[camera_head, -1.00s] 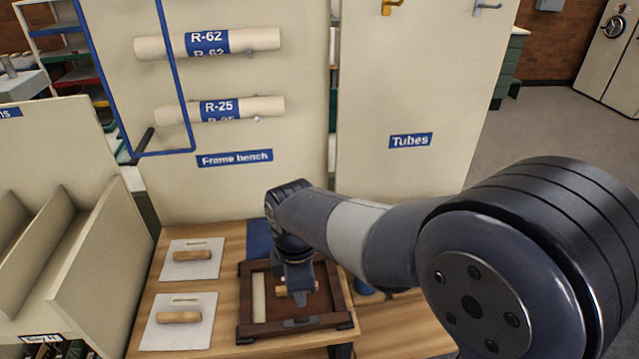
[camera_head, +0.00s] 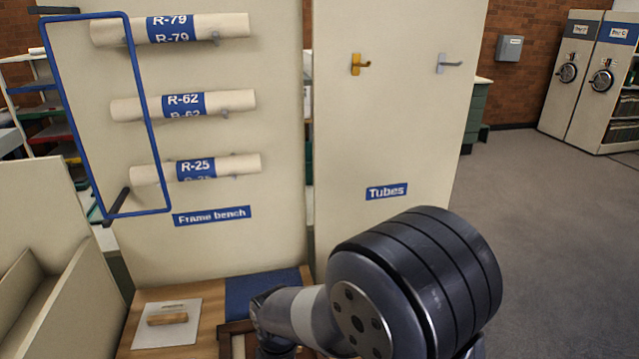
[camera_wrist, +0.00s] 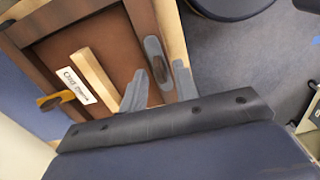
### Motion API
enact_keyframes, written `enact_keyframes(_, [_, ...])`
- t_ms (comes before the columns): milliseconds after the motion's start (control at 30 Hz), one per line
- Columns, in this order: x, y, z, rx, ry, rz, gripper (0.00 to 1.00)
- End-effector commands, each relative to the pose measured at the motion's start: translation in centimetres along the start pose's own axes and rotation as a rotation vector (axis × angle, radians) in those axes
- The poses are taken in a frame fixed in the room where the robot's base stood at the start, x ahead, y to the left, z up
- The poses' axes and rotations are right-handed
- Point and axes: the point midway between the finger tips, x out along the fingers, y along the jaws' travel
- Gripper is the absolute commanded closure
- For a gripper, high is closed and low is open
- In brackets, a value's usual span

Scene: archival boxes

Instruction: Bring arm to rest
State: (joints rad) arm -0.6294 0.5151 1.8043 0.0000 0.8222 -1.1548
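My arm (camera_head: 310,315) reaches low across the bottom of the head view, its large dark joint in front at the right. My gripper is not visible in the head view. In the wrist view my gripper (camera_wrist: 160,84) shows two grey fingers spread apart with nothing held between them. It is over a brown wooden frame (camera_wrist: 105,15). The frame has a brown backing, a pale wood strip (camera_wrist: 94,76) and a small white label (camera_wrist: 75,86). An orange clip (camera_wrist: 54,101) and a grey clip (camera_wrist: 155,52) sit at its edges.
A white card with a wooden handle (camera_head: 166,318) lies on the bench, left of the frame. Behind stand a panel with labelled tubes (camera_head: 182,106) and a blue wire loop (camera_head: 151,120), and a panel marked Tubes (camera_head: 390,130) with two hooks. Open floor (camera_head: 560,230) lies to the right.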

Motion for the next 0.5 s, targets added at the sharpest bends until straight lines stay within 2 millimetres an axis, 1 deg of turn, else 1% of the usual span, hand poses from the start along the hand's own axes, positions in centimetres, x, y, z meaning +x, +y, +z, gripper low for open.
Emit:
enact_keyframes(233, [0.0,0.0,0.0,-0.036,0.0,0.0,0.71])
enact_keyframes(367, [-2.2,0.1,-0.1,-0.038,0.003,0.006,0.71])
enact_keyframes(500, [-5.0,0.1,-0.1,-0.038,0.003,0.007,0.71])
